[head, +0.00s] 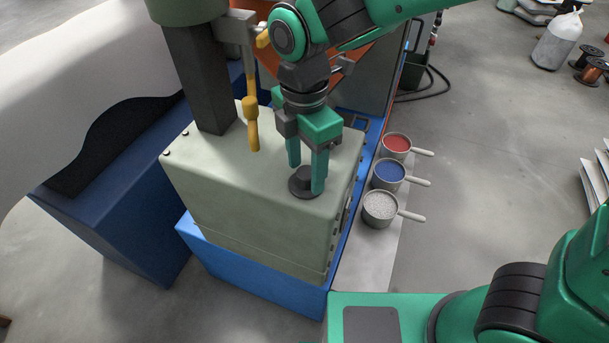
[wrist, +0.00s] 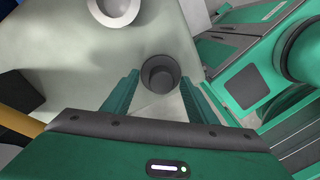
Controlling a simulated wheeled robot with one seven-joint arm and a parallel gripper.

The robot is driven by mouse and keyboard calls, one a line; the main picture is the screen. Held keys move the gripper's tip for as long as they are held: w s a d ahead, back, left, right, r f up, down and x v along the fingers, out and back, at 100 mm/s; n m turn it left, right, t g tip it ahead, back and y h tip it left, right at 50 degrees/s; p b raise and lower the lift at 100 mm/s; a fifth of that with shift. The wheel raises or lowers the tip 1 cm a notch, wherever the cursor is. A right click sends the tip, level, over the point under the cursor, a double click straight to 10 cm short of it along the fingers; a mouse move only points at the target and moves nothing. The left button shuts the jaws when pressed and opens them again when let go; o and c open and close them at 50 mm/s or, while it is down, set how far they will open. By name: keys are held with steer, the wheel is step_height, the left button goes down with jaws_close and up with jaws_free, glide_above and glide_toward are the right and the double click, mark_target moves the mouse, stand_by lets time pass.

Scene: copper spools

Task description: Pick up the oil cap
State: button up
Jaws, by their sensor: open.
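The oil cap (head: 301,186) is a dark round cap with a raised knob and a wider flange, on the top of the pale green machine housing (head: 215,180). In the wrist view the oil cap (wrist: 160,74) shows just beyond and between the fingertips. My gripper (head: 307,178) is open and points down over the cap, its two green fingers spread. In the head view the right finger hides part of the cap. In the wrist view my gripper (wrist: 160,92) holds nothing. I cannot tell whether a finger touches the cap.
A yellow lever (head: 251,125) hangs left of my gripper, close to a dark column (head: 199,80). Three pans with red (head: 396,143), blue (head: 388,173) and whitish (head: 380,206) contents stand to the right on a pale ledge. Open floor lies farther right.

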steer(key=shift+f, duration=0.45)
steer(key=c, duration=1.2)
steer(key=shift+r, duration=0.1)
steer(key=shift+c, duration=0.2)
